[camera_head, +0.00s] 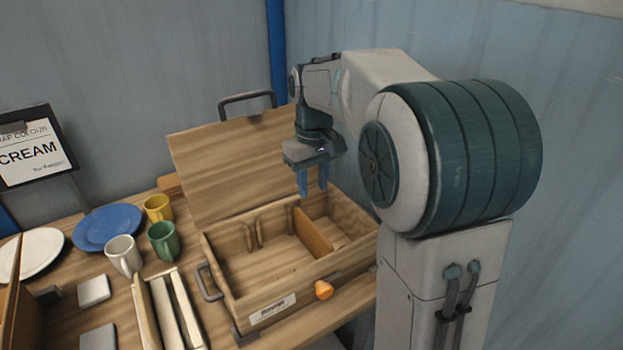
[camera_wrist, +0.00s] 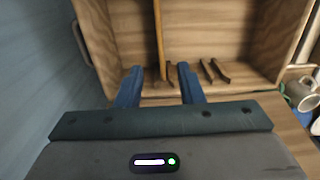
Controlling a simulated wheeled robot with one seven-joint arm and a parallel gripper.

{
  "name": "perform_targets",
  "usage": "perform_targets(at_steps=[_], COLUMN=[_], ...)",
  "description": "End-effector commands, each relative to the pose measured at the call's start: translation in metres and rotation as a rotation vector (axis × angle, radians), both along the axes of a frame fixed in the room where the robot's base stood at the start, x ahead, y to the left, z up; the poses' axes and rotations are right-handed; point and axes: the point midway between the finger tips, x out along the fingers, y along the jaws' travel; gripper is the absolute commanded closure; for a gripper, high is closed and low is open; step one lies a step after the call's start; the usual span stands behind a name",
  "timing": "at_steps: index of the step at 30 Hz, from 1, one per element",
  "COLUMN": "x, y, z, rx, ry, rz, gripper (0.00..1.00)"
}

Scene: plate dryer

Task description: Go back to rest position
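My gripper (camera_head: 313,190) hangs above the right part of an open wooden box (camera_head: 247,292), its two blue fingers pointing down. In the wrist view my gripper (camera_wrist: 158,85) shows its two fingers apart with nothing between them that it holds. Behind them the box interior (camera_wrist: 215,35) shows a divider (camera_wrist: 160,38) and several small wooden pegs. The box's lid (camera_head: 225,165) stands open at the back. No plate is in the gripper.
A blue plate (camera_head: 107,227), a white plate (camera_head: 38,252), and yellow (camera_head: 158,208), green (camera_head: 163,241) and white (camera_head: 123,256) mugs stand to the left on the table. A slotted wooden rack (camera_head: 165,315) is at the front. A sign (camera_head: 35,155) stands at the far left. A wall is close behind.

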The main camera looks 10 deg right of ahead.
Motion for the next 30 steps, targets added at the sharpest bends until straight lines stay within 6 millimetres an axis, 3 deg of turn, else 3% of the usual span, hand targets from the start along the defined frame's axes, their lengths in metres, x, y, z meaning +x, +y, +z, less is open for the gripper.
perform_targets(at_steps=[4, 7, 14, 21, 25, 30], x=[-0.009, -0.031, -0.105, -0.175, -0.198, -0.209], y=[0.0, 0.0, 0.0, 0.001, 0.001, 0.001], z=[0.002, 0.003, -0.006, -0.034, -0.047, -0.055], rx=[0.0, 0.002, 0.011, 0.028, 0.036, 0.04], ry=[-0.013, -0.038, -0.127, -0.213, -0.24, -0.254], rz=[-0.013, -0.044, -0.154, -0.263, -0.3, -0.32], gripper=[0.66, 0.66, 0.66, 0.66, 0.66, 0.66])
